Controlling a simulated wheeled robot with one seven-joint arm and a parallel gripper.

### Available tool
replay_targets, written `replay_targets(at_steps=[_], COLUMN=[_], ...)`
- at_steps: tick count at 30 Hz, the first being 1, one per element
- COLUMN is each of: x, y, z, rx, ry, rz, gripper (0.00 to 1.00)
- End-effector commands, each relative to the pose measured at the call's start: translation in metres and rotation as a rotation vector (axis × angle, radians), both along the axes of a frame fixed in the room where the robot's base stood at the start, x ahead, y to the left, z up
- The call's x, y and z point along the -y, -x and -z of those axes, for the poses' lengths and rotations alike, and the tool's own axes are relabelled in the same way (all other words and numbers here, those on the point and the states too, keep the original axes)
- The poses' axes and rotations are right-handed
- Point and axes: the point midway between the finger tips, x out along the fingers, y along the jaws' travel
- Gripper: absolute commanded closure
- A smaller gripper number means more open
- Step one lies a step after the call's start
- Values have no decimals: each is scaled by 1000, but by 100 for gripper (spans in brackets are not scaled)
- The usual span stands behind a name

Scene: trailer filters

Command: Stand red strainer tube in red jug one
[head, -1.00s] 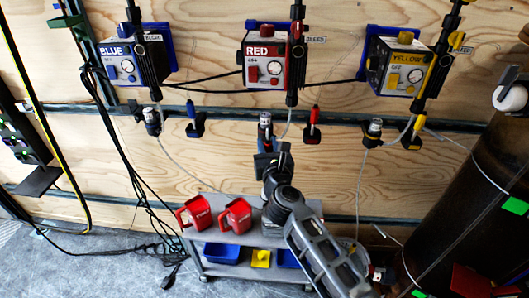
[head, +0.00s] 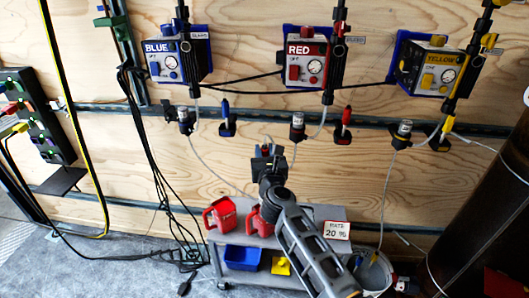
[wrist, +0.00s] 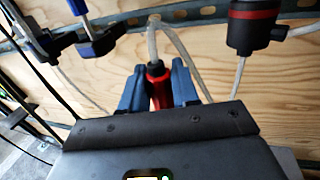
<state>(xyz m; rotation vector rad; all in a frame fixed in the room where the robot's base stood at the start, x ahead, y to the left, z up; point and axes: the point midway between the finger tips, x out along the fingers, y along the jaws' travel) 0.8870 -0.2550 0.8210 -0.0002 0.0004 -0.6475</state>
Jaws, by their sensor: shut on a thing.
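My gripper (head: 267,152) is in front of the plywood wall, above the cart in the head view. In the wrist view its blue fingers (wrist: 157,90) are shut on the red strainer tube (wrist: 157,75), with a pale hose rising from its top. The tube's lower end is hidden by the gripper body. Two red jugs stand on the cart top: a left jug (head: 220,215) and a right jug (head: 254,222), partly covered by my arm. My gripper appears above the right jug in the picture. I cannot tell which is jug one.
The grey cart (head: 240,240) holds a blue bin (head: 242,257) and a yellow item (head: 281,266) below. A small sign (head: 337,230) is at its right. A bucket (head: 374,272) stands at lower right. The RED box (head: 306,60) hangs on the wall. Cables (head: 160,190) hang at left.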

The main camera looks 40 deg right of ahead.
Motion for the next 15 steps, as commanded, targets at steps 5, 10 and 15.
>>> replay_targets(at_steps=[5, 10, 15], x=[0, 0, 0], y=[0, 0, 0], z=[16, 29, 41], rx=[1, 1, 0], ry=[1, -1, 0], rz=[0, 0, 0], gripper=[100, 100, 100])
